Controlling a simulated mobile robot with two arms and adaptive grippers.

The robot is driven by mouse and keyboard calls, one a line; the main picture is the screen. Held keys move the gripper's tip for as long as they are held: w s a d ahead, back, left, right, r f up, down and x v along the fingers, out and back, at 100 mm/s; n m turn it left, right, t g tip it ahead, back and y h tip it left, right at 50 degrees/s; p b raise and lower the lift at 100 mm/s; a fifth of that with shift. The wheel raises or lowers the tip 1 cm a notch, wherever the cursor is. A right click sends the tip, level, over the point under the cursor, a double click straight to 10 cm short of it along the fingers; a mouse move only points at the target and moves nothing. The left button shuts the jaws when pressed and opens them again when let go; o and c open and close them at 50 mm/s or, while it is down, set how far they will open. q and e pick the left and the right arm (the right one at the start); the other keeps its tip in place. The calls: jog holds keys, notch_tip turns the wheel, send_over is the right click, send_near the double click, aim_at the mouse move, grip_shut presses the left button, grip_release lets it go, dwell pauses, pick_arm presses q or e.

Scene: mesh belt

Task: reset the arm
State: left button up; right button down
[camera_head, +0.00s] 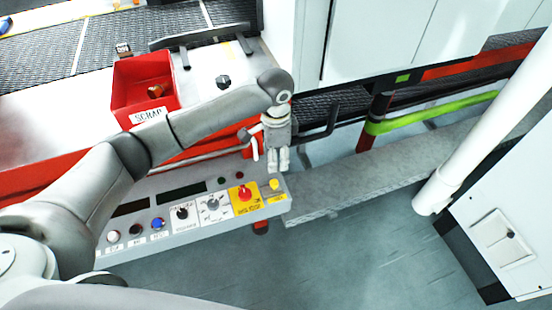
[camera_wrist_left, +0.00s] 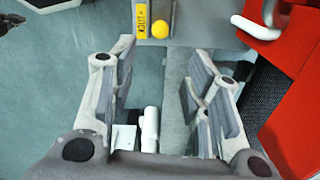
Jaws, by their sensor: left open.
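My left arm comes in from the left and reaches over the red scrap area toward the control panel (camera_head: 165,225). My left gripper (camera_head: 278,160) points down beside the right end of the panel, just behind its yellow button (camera_head: 274,184). In the left wrist view the left gripper (camera_wrist_left: 160,75) has its fingers apart, with nothing between them but the floor and a white part far below. The yellow button (camera_wrist_left: 159,31) shows beyond the fingertips there. My right gripper is not in view.
A red scrap bin (camera_head: 125,92) with a brownish piece in it stands behind the arm. The panel carries a red knob (camera_head: 244,193) and several other controls. A white post (camera_head: 470,150) and a cabinet (camera_head: 505,235) stand at right. Open floor (camera_head: 340,255) lies in front.

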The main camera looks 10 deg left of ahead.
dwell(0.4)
pick_arm(q)
jog(key=s+d+f+n+t+h, duration=0.1)
jog(key=s+d+f+h, duration=0.1)
jog(key=s+d+f, duration=0.3)
jog(key=s+d+f+n+h, duration=0.1)
jog(key=s+d, duration=0.2)
jog(key=s, duration=0.4)
jog(key=s+a+n+t+y, duration=0.3)
jog(key=s+a+n, duration=0.6)
jog(key=s+a, duration=0.65)
notch_tip(320, 180, down, 25)
jog(key=g, duration=0.2)
jog(key=s+a+f, duration=0.1)
jog(key=s+f, duration=0.7)
jog(key=s+a+f+g, duration=0.1)
jog(key=s+a+f, duration=0.1)
jog(key=s+f, duration=0.7)
jog(key=shift+s+a, duration=0.2)
jog(key=shift+a, duration=0.05)
